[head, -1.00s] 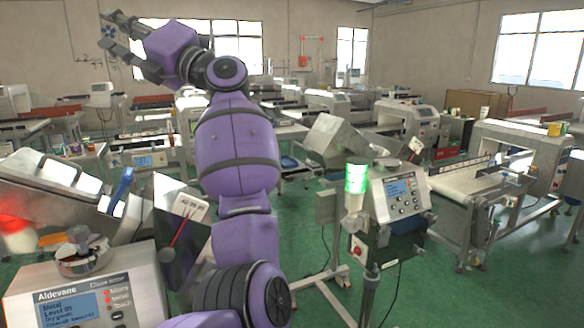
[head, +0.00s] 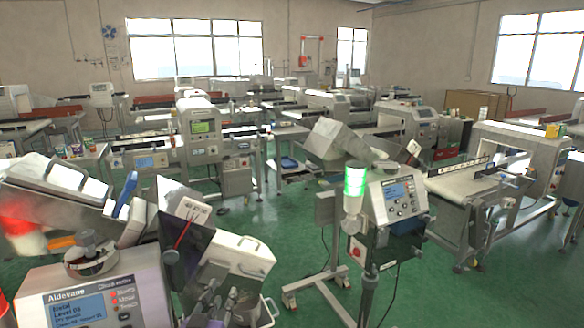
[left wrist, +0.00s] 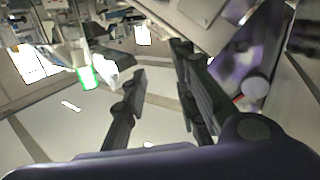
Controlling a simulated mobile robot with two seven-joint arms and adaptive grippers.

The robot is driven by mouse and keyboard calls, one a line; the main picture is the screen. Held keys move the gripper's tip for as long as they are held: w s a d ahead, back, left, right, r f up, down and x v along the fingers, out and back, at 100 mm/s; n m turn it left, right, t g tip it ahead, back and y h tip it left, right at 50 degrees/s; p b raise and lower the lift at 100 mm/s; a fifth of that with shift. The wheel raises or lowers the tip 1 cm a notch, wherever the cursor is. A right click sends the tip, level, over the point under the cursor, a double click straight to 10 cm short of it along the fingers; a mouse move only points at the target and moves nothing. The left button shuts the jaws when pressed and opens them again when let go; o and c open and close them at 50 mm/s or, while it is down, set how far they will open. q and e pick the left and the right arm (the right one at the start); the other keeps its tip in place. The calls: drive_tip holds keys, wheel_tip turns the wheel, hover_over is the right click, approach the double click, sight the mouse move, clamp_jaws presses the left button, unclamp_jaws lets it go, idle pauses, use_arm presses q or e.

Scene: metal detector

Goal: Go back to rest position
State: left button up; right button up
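My left gripper (head: 208,300) shows low in the head view, at the bottom edge, with grey fingers pointing up. It is in front of the near detector machine with the white-grey housing (head: 238,252). In the left wrist view my left gripper (left wrist: 160,62) has its two dark fingers spread apart with nothing between them. My right gripper is in no view.
A control box with a screen (head: 90,300) stands close at the bottom left. A machine with a lit green lamp (head: 355,187) stands right of centre. A conveyor machine (head: 500,180) is at the right. Green floor (head: 420,285) is clear between them.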

use_arm(q)
drive_tip(key=s+f+m+g, duration=0.1)
drive_tip(key=s+f+g, duration=0.3)
drive_tip(key=s+f, duration=1.1)
drive_tip(key=s+a+f+g, duration=0.1)
drive_tip(key=s+f, duration=0.3)
drive_tip(key=s, duration=0.4)
drive_tip(key=s+a+f+g, duration=0.1)
drive_tip(key=s+f, duration=0.3)
drive_tip(key=s, duration=0.5)
drive_tip(key=s+a+f+g+y, duration=0.1)
drive_tip(key=s+f, duration=0.3)
drive_tip(key=s, duration=0.4)
drive_tip(key=shift+s+g+p, duration=0.2)
drive_tip(key=shift+g+p, duration=0.25)
drive_tip(key=shift+g, duration=0.45)
